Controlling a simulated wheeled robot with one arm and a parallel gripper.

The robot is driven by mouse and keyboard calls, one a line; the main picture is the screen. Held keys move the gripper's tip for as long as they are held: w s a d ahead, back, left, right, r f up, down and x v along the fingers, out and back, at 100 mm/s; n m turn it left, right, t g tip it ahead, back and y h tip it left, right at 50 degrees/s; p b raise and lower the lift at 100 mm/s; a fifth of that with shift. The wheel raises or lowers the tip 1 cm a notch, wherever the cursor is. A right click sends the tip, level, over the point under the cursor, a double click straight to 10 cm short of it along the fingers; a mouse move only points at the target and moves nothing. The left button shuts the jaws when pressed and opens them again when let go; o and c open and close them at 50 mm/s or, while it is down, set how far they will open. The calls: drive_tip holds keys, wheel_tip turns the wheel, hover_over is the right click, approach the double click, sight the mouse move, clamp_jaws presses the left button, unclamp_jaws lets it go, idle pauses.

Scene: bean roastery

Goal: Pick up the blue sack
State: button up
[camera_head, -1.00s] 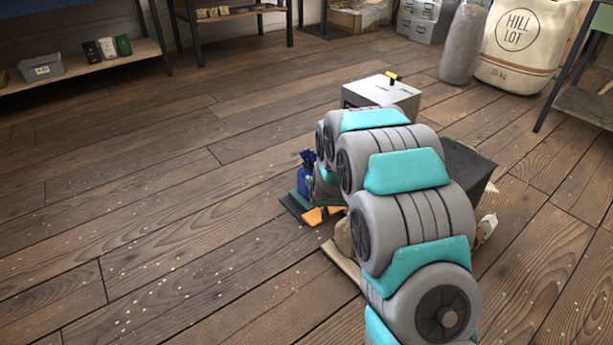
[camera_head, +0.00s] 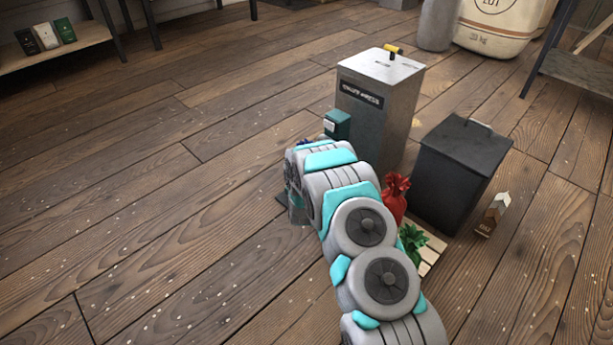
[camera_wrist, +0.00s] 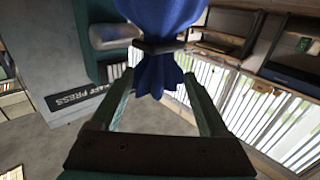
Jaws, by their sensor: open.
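The blue sack (camera_wrist: 162,22) hangs into the top middle of the wrist view, its neck tied with a dark band and its gathered end pointing down in the picture. My gripper (camera_wrist: 157,76) is open, with one finger on each side of that gathered end. Small gaps seem to show between the sack and the fingers, but I cannot tell about contact. In the head view only a small bit of the blue sack (camera_head: 304,142) shows above my arm. My arm hides the rest of it and most of my gripper there.
A grey metal box (camera_head: 380,90) with a dark label stands just behind, with a small green box (camera_head: 337,124) at its left. The left floor is clear.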

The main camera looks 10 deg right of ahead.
drive_tip(key=shift+w+d+f+b, duration=0.15)
drive_tip(key=shift+w+d, duration=0.1)
drive_tip(key=shift+w, duration=0.6)
drive_tip(key=shift+w+d+f+b, duration=0.1)
drive_tip(key=shift+w+d, duration=0.1)
drive_tip(key=shift+w, duration=0.7)
drive_tip(key=shift+w+d+f+b, duration=0.15)
drive_tip(key=shift+w+d, duration=0.1)
drive_tip(key=shift+w, duration=0.6)
drive_tip(key=shift+w+r, duration=0.1)
drive_tip(key=shift+w, duration=0.5)
clamp_jaws()
